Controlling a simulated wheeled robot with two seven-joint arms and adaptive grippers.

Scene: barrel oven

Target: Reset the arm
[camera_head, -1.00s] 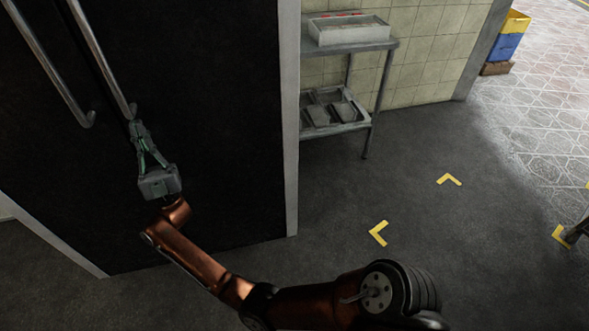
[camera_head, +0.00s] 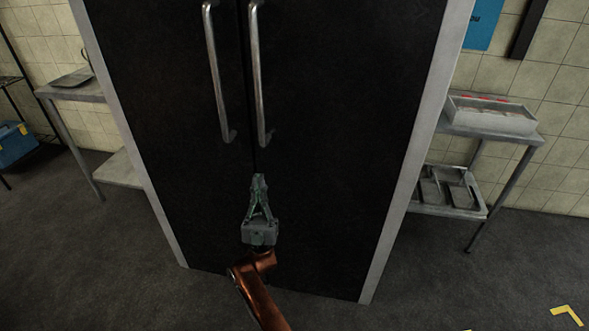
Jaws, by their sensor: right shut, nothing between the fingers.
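My right gripper (camera_head: 259,180) is shut and empty, its fingers pointing up the picture in front of a tall black double-door cabinet (camera_head: 330,190). Its copper-coloured arm comes in from the bottom. Two long vertical metal handles, the left one (camera_head: 215,75) and the right one (camera_head: 258,75), sit on either side of the door seam. The gripper appears below the lower end of the right handle, apart from it in the picture. Both doors look shut. My left gripper is not in view.
A metal shelf table (camera_head: 530,138) with a white tray (camera_head: 490,118) stands right of the cabinet. Another table (camera_head: 75,92) and a blue box (camera_head: 14,145) are at the left.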

